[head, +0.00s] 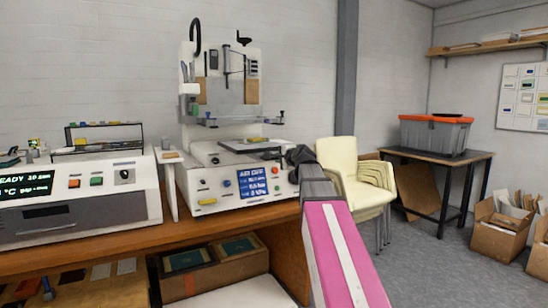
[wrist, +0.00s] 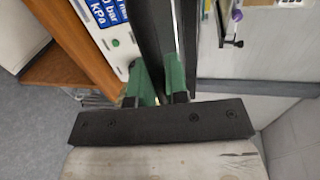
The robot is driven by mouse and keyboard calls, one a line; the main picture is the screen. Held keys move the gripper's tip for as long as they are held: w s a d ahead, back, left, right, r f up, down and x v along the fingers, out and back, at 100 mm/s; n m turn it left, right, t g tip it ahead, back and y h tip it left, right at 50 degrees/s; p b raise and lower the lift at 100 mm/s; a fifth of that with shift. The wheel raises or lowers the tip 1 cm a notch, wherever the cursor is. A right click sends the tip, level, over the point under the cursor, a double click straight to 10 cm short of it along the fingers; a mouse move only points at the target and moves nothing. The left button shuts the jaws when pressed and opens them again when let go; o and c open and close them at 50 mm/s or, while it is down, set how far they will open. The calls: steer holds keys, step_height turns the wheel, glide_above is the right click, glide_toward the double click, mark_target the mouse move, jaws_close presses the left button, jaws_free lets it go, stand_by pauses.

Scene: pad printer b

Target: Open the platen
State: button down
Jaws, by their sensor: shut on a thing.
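The pad printer (head: 225,100) is a white machine with a lit blue display, standing on a wooden bench. Its platen (head: 250,145) is a dark flat plate above the base, roughly level in the head view. My gripper (head: 298,154) is at the right end of the platen. In the wrist view, the green fingers of my gripper (wrist: 158,82) are close together on either side of the dark platen edge (wrist: 155,40). They are shut on it. The exact contact is partly hidden by the black gripper body.
Cream stacked chairs (head: 350,185) are right of my arm. A dark table (head: 440,155) bears a grey tote with orange lids (head: 435,133). Cardboard boxes (head: 500,235) stand at far right.

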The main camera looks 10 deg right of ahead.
steer(key=f+v, duration=0.1)
steer(key=v, duration=0.6)
steer(key=shift+f, duration=0.3)
steer(key=shift+s, duration=0.15)
steer(key=c, duration=1.1)
jaws_free()
steer(key=shift+c, duration=0.2)
steer(key=v, duration=1)
steer(key=shift+s, duration=0.35)
steer(key=shift+d, duration=0.15)
